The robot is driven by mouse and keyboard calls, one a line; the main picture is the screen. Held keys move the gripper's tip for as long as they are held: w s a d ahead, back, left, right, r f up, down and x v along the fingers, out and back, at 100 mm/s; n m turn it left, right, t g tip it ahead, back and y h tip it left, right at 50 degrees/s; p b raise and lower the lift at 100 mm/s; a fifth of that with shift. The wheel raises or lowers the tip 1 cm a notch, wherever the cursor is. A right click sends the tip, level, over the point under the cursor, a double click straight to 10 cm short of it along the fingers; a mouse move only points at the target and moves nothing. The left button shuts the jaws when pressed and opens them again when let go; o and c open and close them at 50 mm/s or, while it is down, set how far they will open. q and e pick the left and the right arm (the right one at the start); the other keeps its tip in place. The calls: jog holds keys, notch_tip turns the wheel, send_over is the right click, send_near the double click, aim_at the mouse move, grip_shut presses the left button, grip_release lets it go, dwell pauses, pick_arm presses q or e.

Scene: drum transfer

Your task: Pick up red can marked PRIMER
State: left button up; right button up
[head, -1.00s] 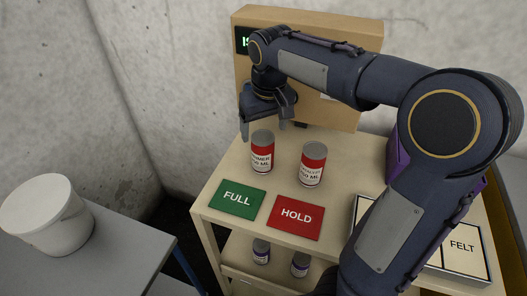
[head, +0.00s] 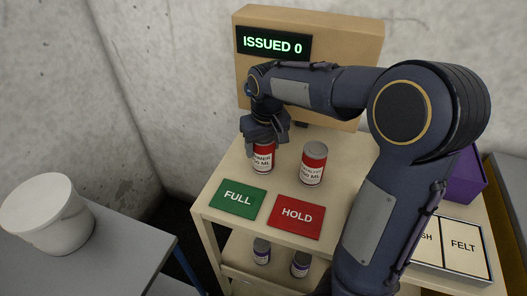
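The red can marked PRIMER (head: 263,163) stands upright on the cart's top shelf, behind the green FULL mat. Its label shows only in part, and its top is hidden by my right gripper (head: 264,146). The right gripper is lowered over the can from above, with its fingers around the can's upper part. Whether the fingers press on the can cannot be told. A second red can (head: 313,164) with a different label, hard to read, stands upright to the right. My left gripper is not in view.
The green FULL mat (head: 238,198) and red HOLD mat (head: 295,216) lie in front of the cans. A display (head: 273,44) reads ISSUED 0. A tray with a FELT panel (head: 463,247) and a purple box (head: 465,178) are right. A white tub (head: 47,214) stands left. Small cans (head: 261,251) sit below.

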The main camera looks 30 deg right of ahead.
jog(key=c, duration=0.7)
jog(key=shift+c, duration=0.5)
jog(key=shift+r, duration=0.15)
